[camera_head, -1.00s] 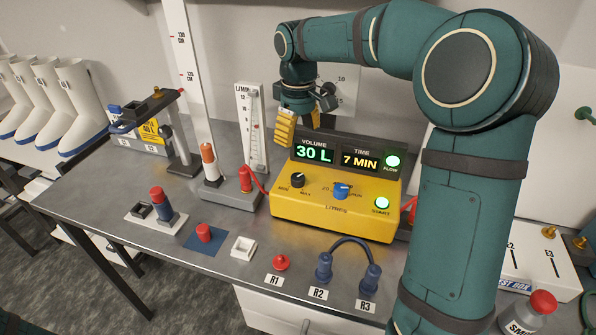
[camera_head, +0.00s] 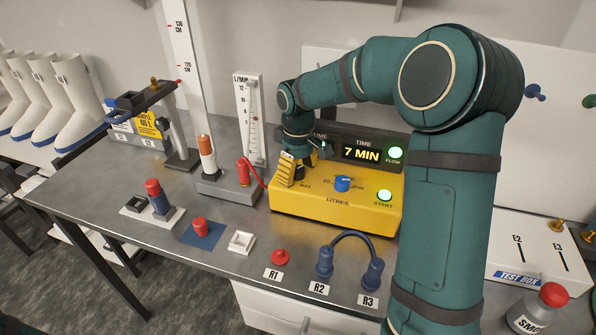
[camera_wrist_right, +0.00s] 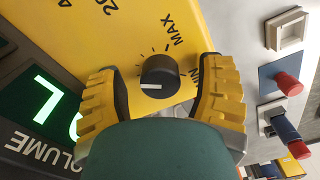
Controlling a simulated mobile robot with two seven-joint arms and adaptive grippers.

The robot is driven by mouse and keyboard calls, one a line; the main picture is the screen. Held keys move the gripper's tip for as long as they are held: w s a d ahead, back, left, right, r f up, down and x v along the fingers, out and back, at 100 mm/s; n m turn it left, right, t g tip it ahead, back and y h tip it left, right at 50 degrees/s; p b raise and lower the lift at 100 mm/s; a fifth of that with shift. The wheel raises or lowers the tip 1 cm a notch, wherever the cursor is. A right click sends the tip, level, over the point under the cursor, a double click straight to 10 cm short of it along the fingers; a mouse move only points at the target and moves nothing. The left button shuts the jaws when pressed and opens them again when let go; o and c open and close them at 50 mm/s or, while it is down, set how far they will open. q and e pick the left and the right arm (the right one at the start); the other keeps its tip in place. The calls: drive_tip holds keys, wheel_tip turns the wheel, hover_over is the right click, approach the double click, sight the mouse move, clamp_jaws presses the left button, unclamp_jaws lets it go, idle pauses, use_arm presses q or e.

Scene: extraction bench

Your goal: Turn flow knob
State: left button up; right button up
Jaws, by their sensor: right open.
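The black flow knob (camera_head: 299,172) is at the left of the yellow box's (camera_head: 325,204) top, partly hidden by my gripper. In the right wrist view the knob (camera_wrist_right: 160,76) shows a white pointer line, with MIN and MAX printed beside it. My right gripper (camera_head: 298,168) is low over the box. Its ridged yellow fingers (camera_wrist_right: 161,68) stand open on either side of the knob, with gaps visible between them and it. My left gripper is out of view.
A red hose (camera_head: 254,174) and a flow-meter tube (camera_head: 250,120) stand close on the left. The display reads 7 MIN.

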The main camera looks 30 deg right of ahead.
clamp_jaws()
drive_tip(key=shift+r+m+p, duration=0.15)
drive_tip(key=shift+m+p, duration=0.2)
drive_tip(key=shift+m, duration=0.05)
drive_tip(key=shift+m+p, duration=0.4)
drive_tip(key=shift+m, duration=0.3)
unclamp_jaws()
